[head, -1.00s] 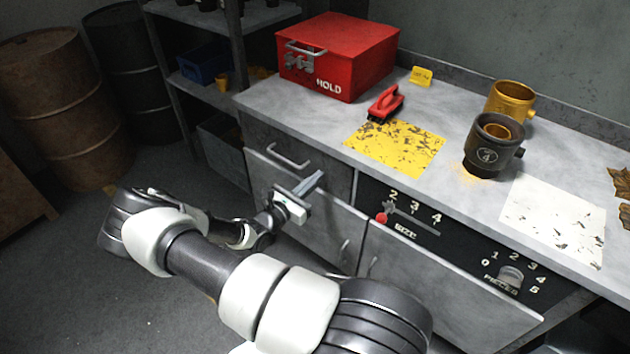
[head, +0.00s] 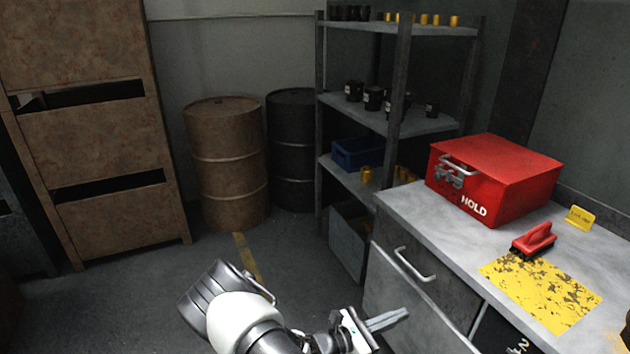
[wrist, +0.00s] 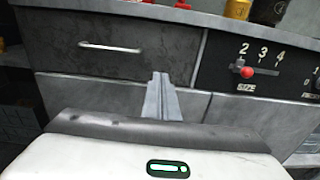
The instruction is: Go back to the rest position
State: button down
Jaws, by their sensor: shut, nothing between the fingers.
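My gripper (head: 386,318) is at the bottom of the head view, its fingers together and empty. It points right, toward the front of the grey workbench (head: 412,203), below the drawer handle (head: 414,266). In the wrist view the closed fingers (wrist: 160,97) stand in the middle, in front of the bench's drawer and cabinet fronts. My arm is folded low in front of the bench; its lower part is cut off by the picture edge.
A red HOLD box (head: 494,178), a red brush (head: 533,241) and a worn yellow sheet (head: 541,292) lie on the bench. A shelf rack (head: 402,120), a rusty barrel (head: 226,165) and a rusty cabinet (head: 85,130) stand behind. Floor at left is clear. The SIZE slider's red knob (wrist: 246,72) shows.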

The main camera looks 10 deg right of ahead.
jog(key=s+a+r+m+y, duration=0.5)
jog(key=s+r+m+y, duration=0.15)
jog(key=r, duration=0.55)
jog(key=s+a+r+m+y, duration=0.45)
jog(key=s+r+m, duration=0.3)
jog(key=r, duration=0.45)
jog(key=s+a+r+m+y, duration=0.4)
jog(key=s+r+m+y, duration=0.25)
jog(key=r, duration=0.55)
notch_tip(320, 180, up, 16)
jog(key=p, duration=1.6)
jog(key=shift+w+a+f+m, duration=0.25)
jog(key=shift+w+a+m, duration=0.05)
jog(key=shift+w+m, duration=0.05)
jog(key=shift+d+h, duration=0.15)
jog(key=shift+h, duration=0.1)
